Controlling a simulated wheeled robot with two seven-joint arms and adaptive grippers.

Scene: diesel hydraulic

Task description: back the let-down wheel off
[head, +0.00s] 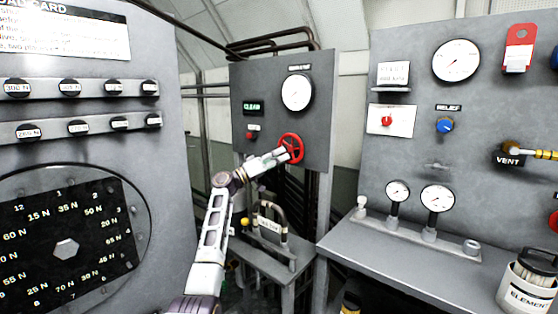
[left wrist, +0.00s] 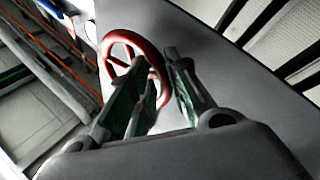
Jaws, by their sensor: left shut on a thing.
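The let-down wheel is a red spoked handwheel (head: 297,143) on the lower right of the grey middle panel in the head view. It also shows in the left wrist view (left wrist: 116,47), beyond the fingers. My left gripper (head: 280,153) reaches up to the wheel from the lower left. In the left wrist view my left gripper (left wrist: 160,75) has its fingers at the wheel's rim, shut on its right part. The fingers hide part of the rim and spokes. My right gripper is not in view.
Above the wheel are a round gauge (head: 297,92) and a green "CLEAR" sign (head: 254,108). A low grey bench (head: 270,250) stands below. At right, a gauge panel (head: 470,100) rises over a grey worktop (head: 400,265). A large dial panel (head: 100,180) fills the left.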

